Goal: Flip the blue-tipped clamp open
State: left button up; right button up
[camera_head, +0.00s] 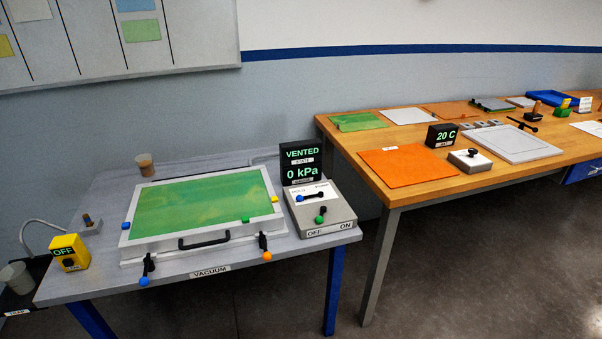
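The blue-tipped clamp (148,265) is at the front left of the white-framed vacuum box (180,243). Its black lever points down over the front, with the blue ball at its lower end. A matching orange-tipped clamp (263,243) sits at the front right, its lever also pointing down. The box lid has a green panel and a black handle (204,240) between the two clamps. Neither of my grippers is in view.
A control box (335,219) with blue and green knobs and a display reading VENTED, 0 kPa (301,164) stands right of the vacuum box. A yellow OFF box (69,251) and a cup (145,164) share the grey table. A wooden bench (350,140) stands at right.

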aim_at(144, 281)
jog(key=k+u, duration=0.2)
jog(key=u, duration=0.9)
